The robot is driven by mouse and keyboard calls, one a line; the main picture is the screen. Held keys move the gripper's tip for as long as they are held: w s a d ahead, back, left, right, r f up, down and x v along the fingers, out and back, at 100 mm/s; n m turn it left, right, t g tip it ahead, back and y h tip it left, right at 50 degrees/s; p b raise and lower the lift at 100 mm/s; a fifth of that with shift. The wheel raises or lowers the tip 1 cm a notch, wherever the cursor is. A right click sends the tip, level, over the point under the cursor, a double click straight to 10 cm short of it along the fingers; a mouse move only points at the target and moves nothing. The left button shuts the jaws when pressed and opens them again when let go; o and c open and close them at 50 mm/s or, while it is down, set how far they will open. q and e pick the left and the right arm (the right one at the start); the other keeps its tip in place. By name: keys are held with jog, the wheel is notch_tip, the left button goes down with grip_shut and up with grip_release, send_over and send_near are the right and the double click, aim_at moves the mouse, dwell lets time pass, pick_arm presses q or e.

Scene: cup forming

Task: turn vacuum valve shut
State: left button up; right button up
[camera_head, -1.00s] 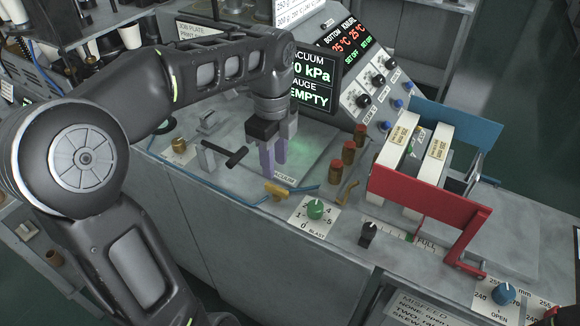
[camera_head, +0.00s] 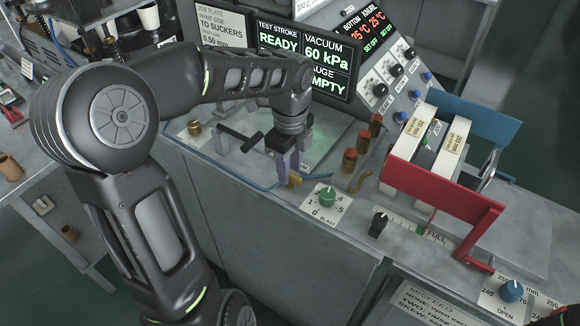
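The vacuum valve is a small yellow handle (camera_head: 294,181) on the blue line at the bench's front edge, partly hidden by my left gripper. My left gripper (camera_head: 288,170) points down with its purple-grey fingers right at the handle. Whether the fingers touch or grip it cannot be told. The display (camera_head: 310,55) reads vacuum 60 kPa, with "READY" under test stroke.
A black T-handle (camera_head: 240,138) stands just left of my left gripper. The green blast knob (camera_head: 327,195) and brass-coloured posts with red tops (camera_head: 350,160) are close on its right. A red bracket (camera_head: 440,198) stands farther right.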

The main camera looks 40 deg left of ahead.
pick_arm(q)
jog(key=shift+f, duration=0.5)
jog(key=shift+c, duration=0.4)
grip_shut()
